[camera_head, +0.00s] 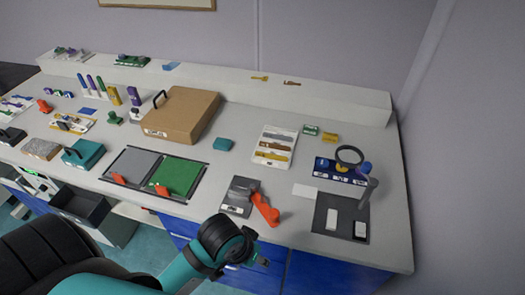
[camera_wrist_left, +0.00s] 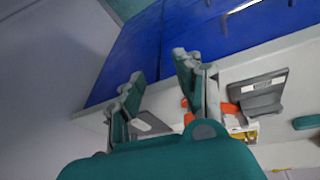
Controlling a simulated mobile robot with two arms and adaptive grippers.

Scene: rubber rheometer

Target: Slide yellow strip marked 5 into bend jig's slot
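My left gripper (camera_wrist_left: 157,68) shows in the left wrist view with its two fingers apart and nothing between them. In the head view its arm comes in from the lower left, and the wrist is in front of the bench's front edge; the fingers are mostly hidden. A white card (camera_head: 262,158) on the bench carries several flat strips, including yellow ones (camera_head: 274,147). I cannot read a 5 on any of them. A grey device with an orange handle (camera_head: 266,209) sits near the front edge. I cannot tell whether it is the bend jig, and no slot is clear.
A dark mat (camera_head: 325,225) with two white blocks lies to the right, near a magnifier (camera_head: 349,155). A grey and green panel pair (camera_head: 176,175) lies to the left. A brown case (camera_head: 181,112) stands behind. Blue cabinet doors (camera_head: 315,274) are below the bench.

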